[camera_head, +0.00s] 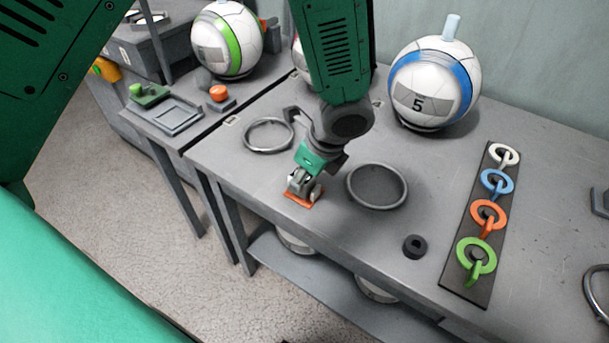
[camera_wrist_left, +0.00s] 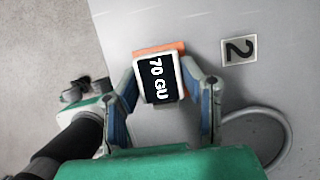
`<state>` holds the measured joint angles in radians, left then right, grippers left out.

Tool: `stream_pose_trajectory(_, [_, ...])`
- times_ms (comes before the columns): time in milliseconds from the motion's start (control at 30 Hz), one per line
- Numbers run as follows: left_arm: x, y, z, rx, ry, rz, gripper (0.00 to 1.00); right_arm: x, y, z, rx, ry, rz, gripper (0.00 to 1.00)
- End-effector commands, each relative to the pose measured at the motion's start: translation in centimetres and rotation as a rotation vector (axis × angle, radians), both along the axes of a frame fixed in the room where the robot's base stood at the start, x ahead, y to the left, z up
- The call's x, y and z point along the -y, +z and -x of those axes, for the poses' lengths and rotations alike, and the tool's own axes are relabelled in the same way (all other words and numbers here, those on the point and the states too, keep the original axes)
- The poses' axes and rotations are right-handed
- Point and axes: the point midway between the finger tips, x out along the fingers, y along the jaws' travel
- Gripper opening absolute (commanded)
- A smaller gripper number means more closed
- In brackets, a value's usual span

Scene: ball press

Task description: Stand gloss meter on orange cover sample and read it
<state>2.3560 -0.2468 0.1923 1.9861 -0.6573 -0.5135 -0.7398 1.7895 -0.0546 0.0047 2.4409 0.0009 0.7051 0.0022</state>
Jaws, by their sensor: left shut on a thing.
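The gloss meter (camera_wrist_left: 159,80) is between the fingers of my left gripper (camera_wrist_left: 163,95) in the left wrist view. Its dark display reads "70 GU". The gripper is shut on its sides. The orange cover sample (camera_wrist_left: 158,48) shows as a strip along the meter's far edge, and the meter covers the rest. In the head view my left gripper (camera_head: 304,187) is low over the front edge of the table, right at the orange cover sample (camera_head: 297,200). The meter looks to be on the sample, but I cannot tell whether it touches. My right gripper is not in view.
Metal rings (camera_head: 377,186) and (camera_head: 268,134) lie either side of the gripper. A "2" label (camera_wrist_left: 239,50) is beside it. A black puck (camera_head: 414,246), a board of coloured rings (camera_head: 480,222) and a blue-striped ball (camera_head: 433,84) are farther right. Bare tabletop surrounds them.

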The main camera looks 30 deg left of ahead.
Motion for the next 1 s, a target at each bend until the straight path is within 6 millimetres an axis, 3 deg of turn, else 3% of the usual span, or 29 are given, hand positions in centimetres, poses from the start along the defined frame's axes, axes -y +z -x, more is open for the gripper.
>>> stream_pose_trajectory(333, [0.0,0.0,0.0,0.000,0.000,0.000,0.00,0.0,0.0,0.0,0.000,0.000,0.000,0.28])
stream_pose_trajectory(367, [0.0,0.0,0.0,0.000,0.000,0.000,0.41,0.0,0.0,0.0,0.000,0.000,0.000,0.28])
stream_pose_trajectory(400, [0.0,0.0,0.0,0.000,0.000,0.000,0.55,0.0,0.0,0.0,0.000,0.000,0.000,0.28])
stream_pose_trajectory(433, [0.0,0.0,0.0,0.000,0.000,0.000,0.59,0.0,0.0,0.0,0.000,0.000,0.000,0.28])
stream_pose_trajectory(767, [0.1,0.2,0.0,0.001,0.001,0.001,0.59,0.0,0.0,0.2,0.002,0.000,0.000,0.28])
stream_pose_trajectory(1000, [1.3,3.4,0.0,0.005,-0.001,0.002,0.59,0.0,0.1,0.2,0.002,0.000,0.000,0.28])
